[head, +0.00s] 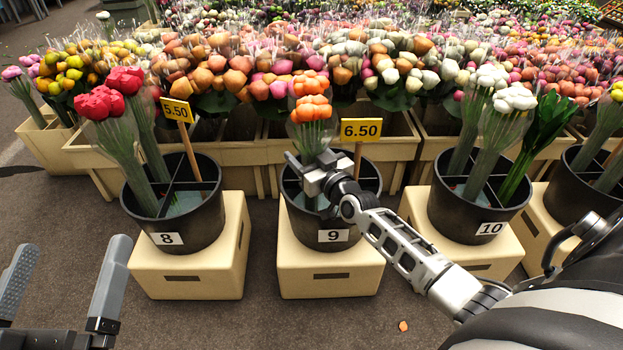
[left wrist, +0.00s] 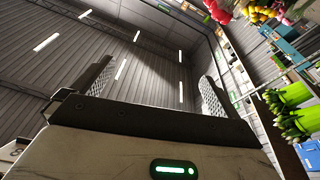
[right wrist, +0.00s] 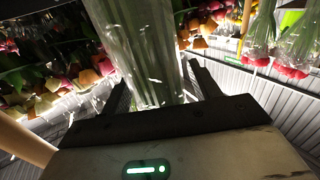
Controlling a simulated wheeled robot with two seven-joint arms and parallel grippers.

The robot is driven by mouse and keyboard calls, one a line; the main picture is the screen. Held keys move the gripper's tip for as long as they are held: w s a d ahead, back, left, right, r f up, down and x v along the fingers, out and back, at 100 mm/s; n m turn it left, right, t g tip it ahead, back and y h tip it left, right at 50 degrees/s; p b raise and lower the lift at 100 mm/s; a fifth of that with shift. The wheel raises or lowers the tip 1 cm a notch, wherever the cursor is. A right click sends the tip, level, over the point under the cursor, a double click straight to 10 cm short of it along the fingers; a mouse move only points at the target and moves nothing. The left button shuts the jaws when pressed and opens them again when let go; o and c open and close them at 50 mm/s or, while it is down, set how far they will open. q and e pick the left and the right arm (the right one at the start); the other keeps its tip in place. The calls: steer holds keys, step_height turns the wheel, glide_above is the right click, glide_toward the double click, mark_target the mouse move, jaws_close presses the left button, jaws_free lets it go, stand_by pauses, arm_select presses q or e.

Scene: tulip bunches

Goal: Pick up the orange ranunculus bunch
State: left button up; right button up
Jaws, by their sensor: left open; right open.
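The orange ranunculus bunch (head: 312,108) stands upright in its clear sleeve in the black bucket numbered 9 (head: 345,245). More orange blooms (head: 309,83) show just behind it. My right gripper (head: 312,172) is at the bucket's mouth, at the bunch's stems. In the right wrist view the green stems (right wrist: 150,45) in their sleeve pass between the open fingers of my right gripper (right wrist: 158,80). My left gripper (head: 72,250) is open and empty at the lower left, pointing up. Its empty fingers also show in the left wrist view (left wrist: 155,85).
Bucket 8 (head: 185,225) with red bunches stands left, and bucket 10 (head: 465,210) with white bunches stands right. Yellow price signs reading 5.50 (head: 177,109) and 6.50 (head: 361,130) stand close by. Crowded flower crates (head: 240,150) fill the back. The floor in front is mostly clear.

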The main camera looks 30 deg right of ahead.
mark_target(307, 94)
jaws_close()
steer(key=shift+r, duration=0.1)
steer(key=shift+r, duration=0.2)
step_height(307, 94, up, 2)
steer(key=shift+r+p, duration=0.2)
steer(key=shift+p, duration=0.85)
step_height(307, 94, up, 5)
steer(key=p, duration=0.3)
step_height(307, 94, up, 10)
steer(key=p, duration=0.5)
steer(key=shift+f, duration=0.15)
arm_select(q)
step_height(307, 94, down, 7)
steer(key=s+a+g+y, duration=0.1)
steer(key=s+g+y, duration=0.1)
steer(key=g+y, duration=0.2)
steer(key=shift+s+n+g, duration=0.35)
steer(key=shift+n+g, duration=0.05)
steer(key=shift+g, duration=0.2)
arm_select(e)
steer(key=shift+r, duration=0.25)
arm_select(q)
steer(key=shift+f, duration=0.1)
